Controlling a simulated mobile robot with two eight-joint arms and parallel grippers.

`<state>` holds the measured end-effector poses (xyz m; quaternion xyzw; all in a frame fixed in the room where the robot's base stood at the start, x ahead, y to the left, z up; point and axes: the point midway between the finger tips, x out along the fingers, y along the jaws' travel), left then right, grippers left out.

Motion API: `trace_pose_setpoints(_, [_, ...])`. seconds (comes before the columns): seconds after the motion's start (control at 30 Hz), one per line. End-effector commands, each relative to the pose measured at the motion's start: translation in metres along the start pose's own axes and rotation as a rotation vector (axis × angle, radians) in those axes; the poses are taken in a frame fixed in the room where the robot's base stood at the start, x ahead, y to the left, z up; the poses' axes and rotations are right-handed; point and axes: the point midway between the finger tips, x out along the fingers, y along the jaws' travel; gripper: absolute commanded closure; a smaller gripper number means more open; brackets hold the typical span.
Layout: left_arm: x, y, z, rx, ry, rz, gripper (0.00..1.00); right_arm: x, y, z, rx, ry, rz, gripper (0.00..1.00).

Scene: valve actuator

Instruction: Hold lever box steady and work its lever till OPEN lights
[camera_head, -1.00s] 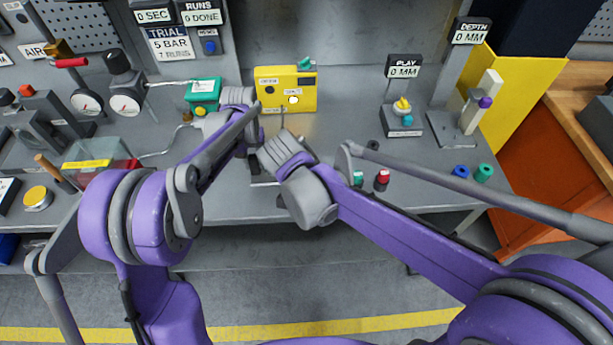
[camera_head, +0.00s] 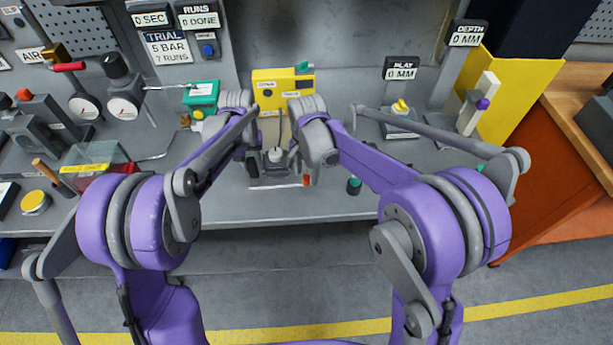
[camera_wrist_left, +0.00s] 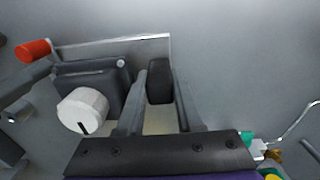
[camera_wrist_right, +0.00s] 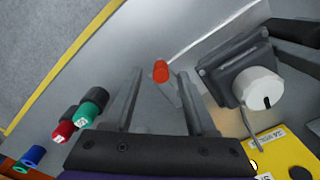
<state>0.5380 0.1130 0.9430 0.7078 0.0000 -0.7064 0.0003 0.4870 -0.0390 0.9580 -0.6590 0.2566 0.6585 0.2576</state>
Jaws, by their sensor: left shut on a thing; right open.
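The lever box (camera_head: 274,158) is a dark grey block with a white round knob (camera_wrist_left: 83,110) on top, on a bench plate between my grippers. Its lever ends in a red tip (camera_wrist_right: 160,72), which also shows in the left wrist view (camera_wrist_left: 33,50). My left gripper (camera_wrist_left: 160,78) is shut on a black upright grip (camera_wrist_left: 159,84) beside the box. My right gripper (camera_wrist_right: 160,76) is open, with the red lever tip between or just beyond its fingers; I cannot see contact. A yellow box (camera_head: 262,77) with labels stands behind, partly hidden by my right wrist.
A green and a red-topped peg (camera_wrist_right: 62,132) stand near my right gripper. Gauges (camera_head: 122,108) and a clear-lidded box (camera_head: 95,165) are at left. A yellow-knobbed device (camera_head: 400,108) is at back right. The bench front (camera_head: 300,207) is clear.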

Motion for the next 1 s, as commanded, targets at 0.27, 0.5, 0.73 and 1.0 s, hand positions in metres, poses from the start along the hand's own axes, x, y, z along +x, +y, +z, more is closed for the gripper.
trace_pose_setpoints(0.27, [0.002, 0.0, 0.0, 0.0, 0.0, 0.0, 1.0, 0.023, 0.001, 0.0, 0.0, 0.0, 0.001, 0.43])
trace_pose_setpoints(0.5, [0.002, 0.0, 0.0, 0.0, 0.0, 0.0, 1.0, 0.024, 0.001, 0.0, 0.0, 0.0, 0.001, 0.43])
trace_pose_setpoints(0.73, [0.002, 0.0, 0.0, 0.0, 0.0, 0.0, 1.0, 0.024, 0.001, 0.0, 0.0, 0.0, 0.001, 0.81])
trace_pose_setpoints(1.0, [0.002, 0.0, 0.0, -0.001, 0.001, 0.0, 1.0, 0.024, 0.001, 0.001, 0.0, 0.0, 0.002, 1.0])
